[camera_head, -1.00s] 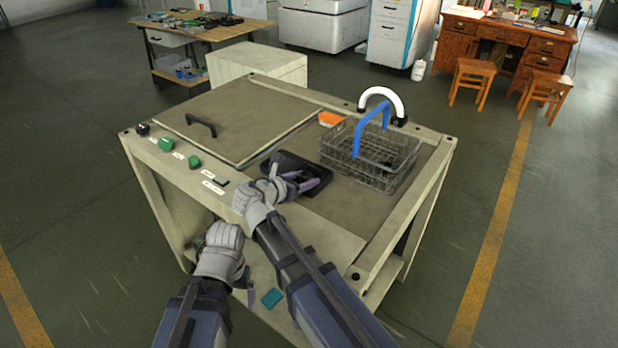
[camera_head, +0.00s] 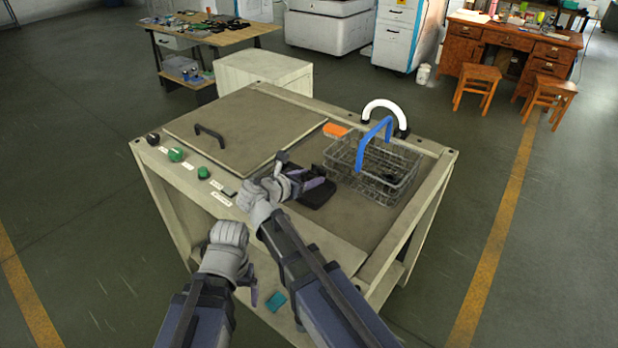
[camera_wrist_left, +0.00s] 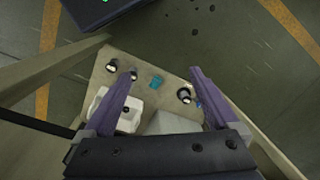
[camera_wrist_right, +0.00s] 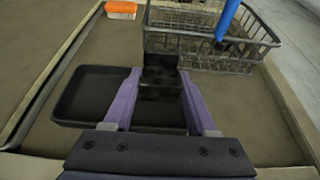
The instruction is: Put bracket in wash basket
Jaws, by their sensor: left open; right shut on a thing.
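The wash basket (camera_head: 345,160) is a wire basket with a blue handle, on the right part of the bench top. It also shows at the top of the right wrist view (camera_wrist_right: 205,50). A shallow black tray (camera_wrist_right: 85,97) lies in front of it. My right gripper (camera_wrist_right: 160,74) is shut on a dark bracket (camera_wrist_right: 160,64), over the tray and just short of the basket; dark on dark hides the bracket's outline. My left gripper (camera_wrist_left: 153,73) is open and empty, low at the bench's front.
An orange-and-white brush (camera_head: 335,130) lies left of the basket. A white curved pipe (camera_head: 385,106) stands behind it. A lid with a black handle (camera_head: 210,133) covers the bench's left. A teal item (camera_wrist_left: 156,81) and several small items lie on the lower shelf.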

